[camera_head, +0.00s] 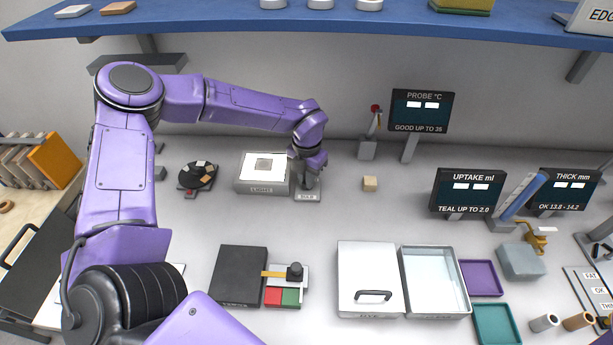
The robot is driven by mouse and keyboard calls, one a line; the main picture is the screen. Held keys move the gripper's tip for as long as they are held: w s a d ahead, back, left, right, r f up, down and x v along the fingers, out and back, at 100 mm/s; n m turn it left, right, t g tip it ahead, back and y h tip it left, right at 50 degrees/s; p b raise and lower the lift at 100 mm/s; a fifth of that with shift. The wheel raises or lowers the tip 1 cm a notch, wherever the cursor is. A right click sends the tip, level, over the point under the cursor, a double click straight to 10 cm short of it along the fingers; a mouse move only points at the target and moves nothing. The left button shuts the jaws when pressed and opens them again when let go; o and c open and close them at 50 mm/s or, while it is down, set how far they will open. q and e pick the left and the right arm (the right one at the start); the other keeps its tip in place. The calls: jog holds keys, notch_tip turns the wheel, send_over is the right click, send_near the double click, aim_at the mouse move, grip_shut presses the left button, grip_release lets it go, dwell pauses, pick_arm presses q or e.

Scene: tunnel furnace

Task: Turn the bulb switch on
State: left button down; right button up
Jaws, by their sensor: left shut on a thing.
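The bulb switch is a small grey unit (307,197) with a front label that seems to read "BULB". It stands on the bench at the right of the light box (262,172), a grey box with a pale top and a small square on it. My left gripper (309,183) reaches down from above onto the switch unit and is shut on its upper part. The gripper hides that part, so the switch position cannot be seen. My right gripper is not in view.
A blue shelf (330,22) runs above the bench. A round black device (198,176) is left of the light box, and a small tan block (370,184) is right of the switch. A lidded white box (367,262) stands nearer the front. Bench around the tan block is clear.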

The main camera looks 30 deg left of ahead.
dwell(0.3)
pick_arm(q)
jog(key=c, duration=1.2)
grip_release()
jog(key=shift+o, duration=0.2)
jog(key=shift+r, duration=0.1)
jog(key=shift+r, duration=0.3)
notch_tip(320, 180, up, 10)
jog(key=b, duration=0.2)
jog(key=shift+s, duration=0.1)
